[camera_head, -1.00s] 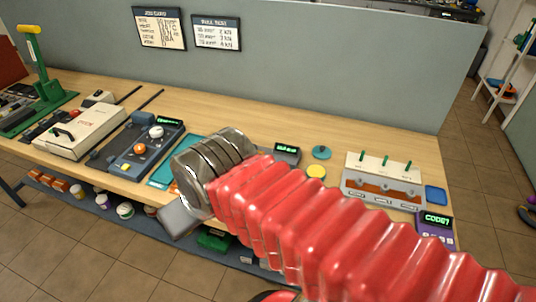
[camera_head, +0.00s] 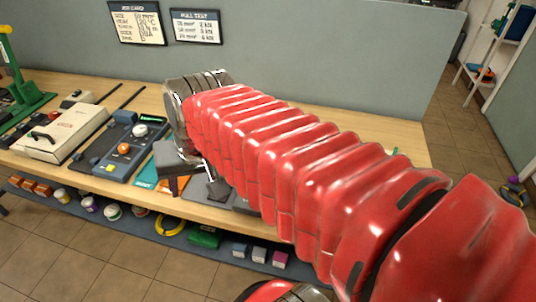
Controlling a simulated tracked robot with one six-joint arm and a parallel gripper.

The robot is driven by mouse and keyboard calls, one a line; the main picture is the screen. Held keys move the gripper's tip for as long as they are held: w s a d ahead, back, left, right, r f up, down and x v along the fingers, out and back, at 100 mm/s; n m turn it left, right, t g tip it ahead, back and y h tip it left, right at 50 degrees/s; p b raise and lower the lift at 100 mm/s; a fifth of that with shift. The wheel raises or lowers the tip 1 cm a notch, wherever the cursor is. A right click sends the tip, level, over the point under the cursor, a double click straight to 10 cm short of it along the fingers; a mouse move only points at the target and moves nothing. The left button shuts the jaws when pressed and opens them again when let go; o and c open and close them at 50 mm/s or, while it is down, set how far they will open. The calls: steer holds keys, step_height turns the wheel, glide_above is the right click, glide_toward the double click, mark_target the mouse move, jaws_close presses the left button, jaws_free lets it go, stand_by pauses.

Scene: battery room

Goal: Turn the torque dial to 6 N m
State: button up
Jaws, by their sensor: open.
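A blue-grey device (camera_head: 112,160) lies on the bench left of my gripper. It carries an orange knob (camera_head: 124,149), a white knob (camera_head: 139,130), a yellow button and a small display (camera_head: 155,119). I cannot tell which knob is the torque dial, and no dial marking or setting is readable. My gripper (camera_head: 197,187) is open and empty, to the right of the device near the bench's front edge. Its dark fingers are apart and no contact with either knob shows. My red arm hides the bench behind and to the right.
A teal mat (camera_head: 147,176) lies between the device and my gripper. A cream box (camera_head: 60,132) and a green lever tool (camera_head: 25,95) stand further left. A lower shelf (camera_head: 150,222) holds several small items. A grey partition (camera_head: 300,60) with two cards closes the back.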

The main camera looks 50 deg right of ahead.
steer(key=w+d+f+m+y, duration=0.1)
steer(key=d+f+m, duration=0.1)
steer(key=d+m, duration=0.9)
steer(key=w+d+f+m+g+y, duration=0.1)
steer(key=d+m, duration=1)
steer(key=d, duration=1.1)
steer(key=shift+f+y, duration=0.4)
steer(key=shift+y, duration=0.2)
steer(key=shift+f, duration=0.1)
steer(key=x, duration=1.3)
steer(key=shift+a+f, duration=0.15)
steer(key=shift+f, duration=0.15)
